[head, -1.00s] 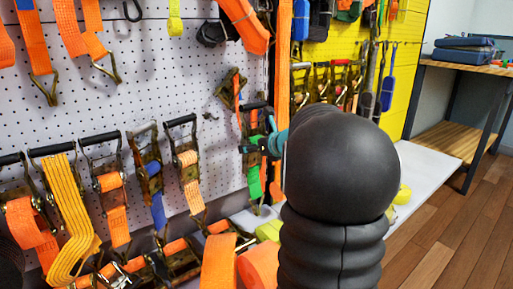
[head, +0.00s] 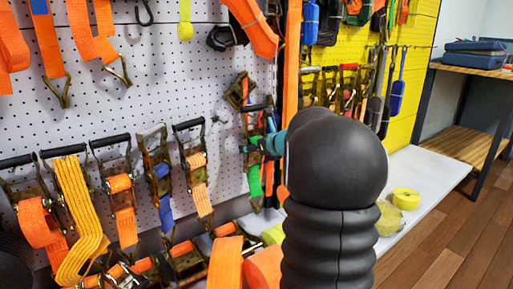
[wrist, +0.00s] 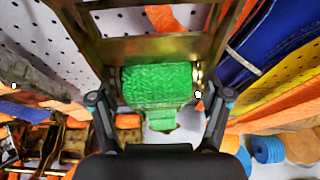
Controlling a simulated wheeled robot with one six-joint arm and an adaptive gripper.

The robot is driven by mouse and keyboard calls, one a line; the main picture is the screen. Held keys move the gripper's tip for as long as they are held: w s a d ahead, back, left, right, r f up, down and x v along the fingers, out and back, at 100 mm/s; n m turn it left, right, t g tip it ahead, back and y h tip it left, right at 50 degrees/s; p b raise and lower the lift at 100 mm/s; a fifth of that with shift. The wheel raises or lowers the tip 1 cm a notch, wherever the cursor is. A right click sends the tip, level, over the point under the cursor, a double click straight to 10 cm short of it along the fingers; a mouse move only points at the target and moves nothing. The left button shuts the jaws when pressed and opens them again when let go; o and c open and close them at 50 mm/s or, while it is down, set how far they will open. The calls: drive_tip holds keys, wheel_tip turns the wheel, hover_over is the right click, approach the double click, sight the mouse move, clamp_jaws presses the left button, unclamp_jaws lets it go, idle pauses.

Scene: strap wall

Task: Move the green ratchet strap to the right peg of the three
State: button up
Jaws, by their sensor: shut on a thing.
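The green ratchet strap (head: 254,180) hangs upright in front of the right end of the white pegboard in the head view, its green tail downward. In the wrist view its green webbing roll (wrist: 158,84) sits in a brass-coloured metal frame, large and close. My gripper (wrist: 160,104) has a finger on each side of the strap's lower part and is shut on it. In the head view my gripper (head: 262,146) is partly hidden by my dark arm. I cannot make out the three pegs, or whether the strap touches one.
Several ratchet straps with orange, yellow and blue webbing hang on the white pegboard (head: 185,75) to the left. More orange straps (head: 228,262) lie below. A yellow panel (head: 405,65) with hanging tools stands at the right. A pale shelf (head: 432,175) holds yellow rolls (head: 405,198).

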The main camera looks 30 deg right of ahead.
drive_tip(key=shift+b+x, duration=0.3)
drive_tip(key=shift+x, duration=0.7)
drive_tip(key=shift+f, duration=0.15)
drive_tip(key=o, duration=1.7)
drive_tip(key=shift+o, duration=0.4)
drive_tip(key=shift+f, duration=0.2)
drive_tip(key=v, duration=1.2)
